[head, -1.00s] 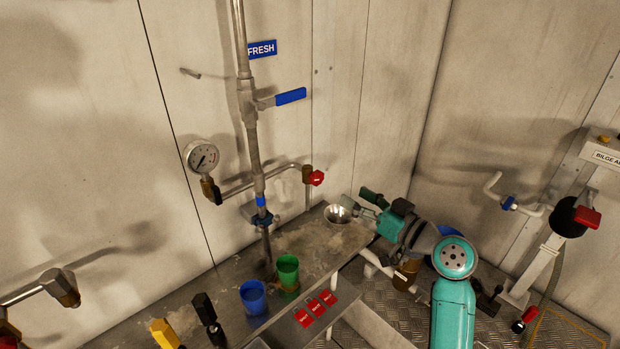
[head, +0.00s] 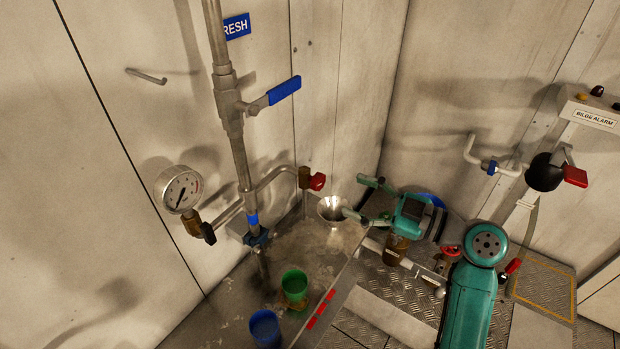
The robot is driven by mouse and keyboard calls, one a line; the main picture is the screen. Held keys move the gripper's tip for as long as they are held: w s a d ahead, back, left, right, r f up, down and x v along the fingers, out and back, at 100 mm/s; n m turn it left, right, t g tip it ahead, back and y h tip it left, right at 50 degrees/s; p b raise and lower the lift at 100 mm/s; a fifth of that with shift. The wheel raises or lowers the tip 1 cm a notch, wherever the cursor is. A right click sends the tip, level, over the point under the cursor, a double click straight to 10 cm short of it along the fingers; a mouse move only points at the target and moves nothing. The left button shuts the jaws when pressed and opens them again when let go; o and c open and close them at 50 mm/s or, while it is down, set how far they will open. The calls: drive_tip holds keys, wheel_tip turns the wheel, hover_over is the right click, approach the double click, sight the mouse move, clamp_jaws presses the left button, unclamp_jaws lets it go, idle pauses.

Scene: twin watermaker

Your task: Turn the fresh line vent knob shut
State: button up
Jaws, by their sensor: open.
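The fresh line is a grey upright pipe (head: 240,150) under a blue FRESH sign (head: 236,26). A side pipe runs from it to a brass fitting with a red knob (head: 317,181), which looks like the vent knob. My gripper (head: 353,197) is open and empty, just right of the red knob, its two fingers pointing left towards it. A gap shows between fingers and knob; their depth apart is hard to tell. The knob is in full view.
A blue lever (head: 284,90) sticks out above the knob, and a pressure gauge (head: 181,190) is at left. A steel funnel (head: 334,208) stands just below the gripper. Green (head: 294,285) and blue (head: 265,328) cups stand on the bench. A bilge alarm box (head: 592,118) is at right.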

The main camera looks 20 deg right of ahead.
sight(322, 183)
drive_tip(key=x, duration=0.9)
drive_tip(key=c, duration=1.2)
